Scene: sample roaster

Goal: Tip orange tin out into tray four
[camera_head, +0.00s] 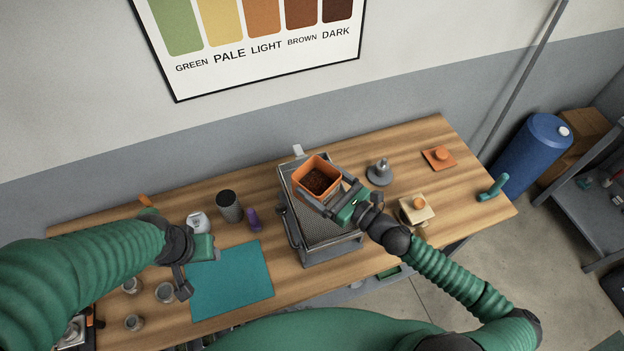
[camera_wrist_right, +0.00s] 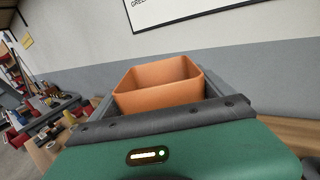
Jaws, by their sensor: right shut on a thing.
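The orange tin (camera_head: 318,176) is square and open at the top, with dark brown contents showing inside. My right gripper (camera_head: 324,193) is shut on it and holds it roughly upright over a grey metal unit with a mesh top (camera_head: 325,231). In the right wrist view the tin (camera_wrist_right: 158,88) sits between the jaws, its contents hidden by its wall. I cannot tell which surface is tray four; no number is readable. My left gripper (camera_head: 193,267) is over the left edge of the teal mat, with nothing visible in it; its jaw opening is unclear.
The teal mat (camera_head: 234,284) lies left of the metal unit. A dark cup (camera_head: 229,206), a purple item (camera_head: 253,218) and a white jar (camera_head: 199,222) stand behind it.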

